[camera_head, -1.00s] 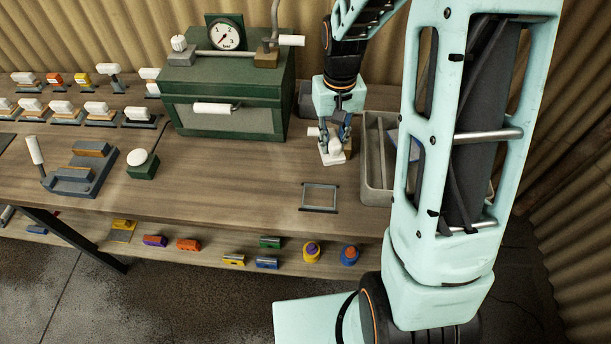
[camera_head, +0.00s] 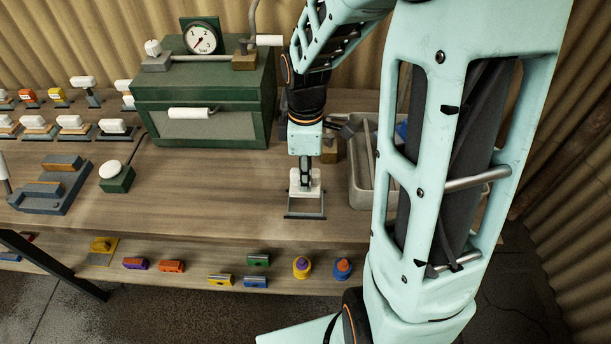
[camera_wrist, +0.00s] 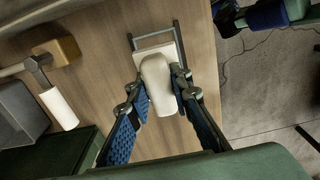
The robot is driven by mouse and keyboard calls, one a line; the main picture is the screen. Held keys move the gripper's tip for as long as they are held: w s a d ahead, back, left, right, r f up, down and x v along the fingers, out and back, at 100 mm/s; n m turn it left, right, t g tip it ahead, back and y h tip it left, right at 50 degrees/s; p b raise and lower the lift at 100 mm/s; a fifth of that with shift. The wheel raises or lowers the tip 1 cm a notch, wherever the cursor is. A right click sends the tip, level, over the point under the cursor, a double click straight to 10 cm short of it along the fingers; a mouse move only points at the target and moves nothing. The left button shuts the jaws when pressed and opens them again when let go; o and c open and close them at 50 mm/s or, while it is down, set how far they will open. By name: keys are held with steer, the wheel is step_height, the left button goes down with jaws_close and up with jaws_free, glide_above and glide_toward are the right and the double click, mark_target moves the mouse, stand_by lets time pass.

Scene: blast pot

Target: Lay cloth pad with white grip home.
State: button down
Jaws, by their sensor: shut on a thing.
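The cloth pad with white grip (camera_head: 315,187) is in my gripper (camera_head: 304,181), over the bench. In the wrist view its rounded white grip (camera_wrist: 162,87) sits between the blue-padded fingers (camera_wrist: 160,101), with the pale pad (camera_wrist: 163,50) beneath it. A dark square frame (camera_head: 304,217) lies on the bench top under the pad; its far bar and corners (camera_wrist: 152,35) stick out past the pad in the wrist view. The pad overlaps the frame in both views. I cannot tell whether it rests inside it or hovers just above.
A green cabinet (camera_head: 207,105) with a gauge and white handle stands behind left. A grey tray (camera_head: 360,190) is close on the right, partly behind my arm. A white-handled lever (camera_wrist: 58,105) shows in the wrist view. Bench is clear left of the frame.

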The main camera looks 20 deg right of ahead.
steer(key=shift+f+b, duration=1.5)
steer(key=shift+f, duration=0.7)
steer(key=shift+f, duration=0.2)
steer(key=shift+f+b, duration=0.35)
steer(key=shift+f, duration=0.2)
steer(key=shift+f, duration=0.45)
stand_by(0.4)
steer(key=c, duration=1.7)
jaws_free()
